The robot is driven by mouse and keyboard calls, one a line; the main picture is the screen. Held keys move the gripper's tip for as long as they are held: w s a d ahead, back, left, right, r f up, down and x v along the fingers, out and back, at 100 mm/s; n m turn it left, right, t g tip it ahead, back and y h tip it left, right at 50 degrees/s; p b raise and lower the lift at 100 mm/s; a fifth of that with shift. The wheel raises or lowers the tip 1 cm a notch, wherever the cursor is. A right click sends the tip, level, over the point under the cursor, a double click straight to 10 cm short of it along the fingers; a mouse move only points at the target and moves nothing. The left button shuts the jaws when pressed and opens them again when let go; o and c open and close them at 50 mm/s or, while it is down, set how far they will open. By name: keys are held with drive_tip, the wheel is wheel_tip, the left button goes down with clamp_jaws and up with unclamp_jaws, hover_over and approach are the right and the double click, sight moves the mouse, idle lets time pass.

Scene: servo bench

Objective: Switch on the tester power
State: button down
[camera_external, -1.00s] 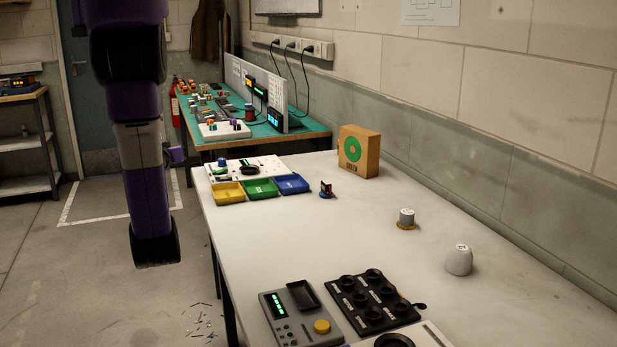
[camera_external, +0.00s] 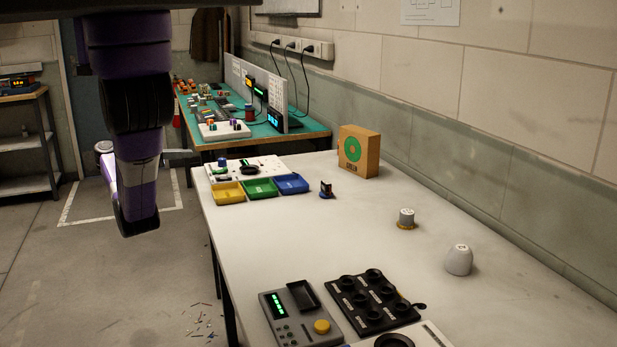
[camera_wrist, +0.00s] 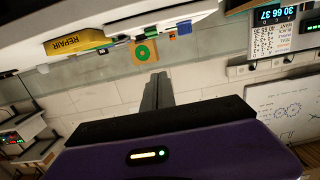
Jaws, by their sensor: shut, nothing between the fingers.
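A grey box with a lit green display, small buttons and a yellow round knob, which looks like the tester (camera_external: 284,330), sits at the near front edge of the white table. I cannot make out which of its controls is the power switch. My gripper (camera_wrist: 158,78) shows in the wrist view as dark fingers shut together with nothing between them, in the air in front of the wall. In the external view my arm hangs left of the white table, well away from the tester. The tester cannot be made out in the wrist view.
A black tray of round cups (camera_external: 372,302) stands right of the tester. Two small capped pieces (camera_external: 459,260), colored bins (camera_external: 261,188) and a cardboard box (camera_external: 359,152) stand on the white table (camera_external: 330,225). A cluttered green bench (camera_external: 306,131) is behind. The table's middle is clear.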

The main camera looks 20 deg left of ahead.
drive_tip(key=shift+s, duration=0.15)
drive_tip(key=p, duration=0.3)
hover_over(217, 172)
drive_tip(key=shift+s+a+f, duration=0.35)
drive_tip(key=shift+a, duration=0.1)
drive_tip(key=f, duration=0.3)
drive_tip(key=shift+w+d, duration=0.3)
drive_tip(key=shift+w, duration=0.1)
drive_tip(key=shift+d+f, duration=0.1)
drive_tip(key=shift+f, duration=0.55)
drive_tip(key=shift+w, duration=0.1)
